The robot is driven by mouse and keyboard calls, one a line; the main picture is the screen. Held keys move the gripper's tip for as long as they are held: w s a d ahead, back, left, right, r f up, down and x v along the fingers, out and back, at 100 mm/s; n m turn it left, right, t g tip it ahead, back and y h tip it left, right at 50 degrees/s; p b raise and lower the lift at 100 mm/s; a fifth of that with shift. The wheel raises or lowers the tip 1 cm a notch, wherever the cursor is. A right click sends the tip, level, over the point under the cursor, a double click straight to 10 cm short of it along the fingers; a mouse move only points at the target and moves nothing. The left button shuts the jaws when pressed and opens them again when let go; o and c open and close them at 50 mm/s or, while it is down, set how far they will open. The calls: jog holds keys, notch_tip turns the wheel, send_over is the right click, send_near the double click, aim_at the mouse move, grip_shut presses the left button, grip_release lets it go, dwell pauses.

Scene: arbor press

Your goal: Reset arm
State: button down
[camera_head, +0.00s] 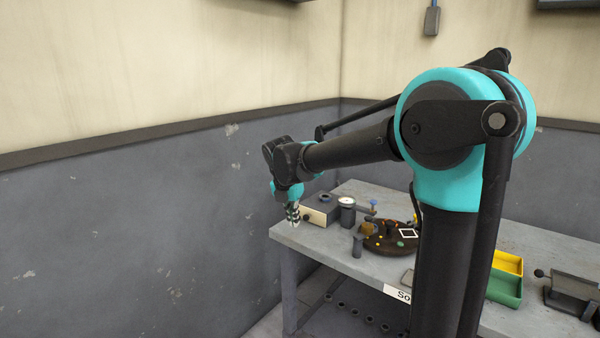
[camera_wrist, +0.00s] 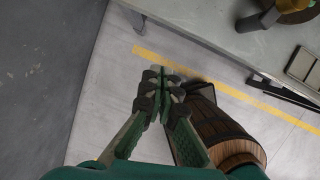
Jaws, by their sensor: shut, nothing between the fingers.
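My gripper (camera_head: 292,214) hangs from my arm at the left end of the workbench (camera_head: 325,250), pointing down, in the head view. It looks to be just off the bench's left corner; the exact gap cannot be told. In the wrist view my gripper (camera_wrist: 160,75) is shut, its green and grey fingers together with nothing between them. Below the fingers there is grey floor, and the bench edge (camera_wrist: 195,22) shows at the top. My arm hides the middle of the bench in the head view.
On the bench stand a beige box (camera_head: 321,207), a gauge (camera_head: 347,208), a dark round plate (camera_head: 388,238) with small coloured parts, and a green bin (camera_head: 505,288). A dark vise-like tool (camera_head: 572,292) is at right. In the wrist view, a wooden barrel-like thing (camera_wrist: 210,130) stands below right.

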jog(key=s+d+f+m, duration=0.5)
jog(key=s+d+m, duration=0.2)
jog(key=m, duration=0.3)
jog(key=s+d+f+m+y, duration=0.1)
jog(key=s+d+f+m, duration=0.5)
jog(key=m, duration=0.4)
jog(key=s+d+f+m+t, duration=0.1)
jog(key=s+d+f+m, duration=0.4)
jog(key=s+d+m, duration=0.3)
jog(key=s+m, duration=0.2)
jog(key=shift+f+m+y, duration=0.3)
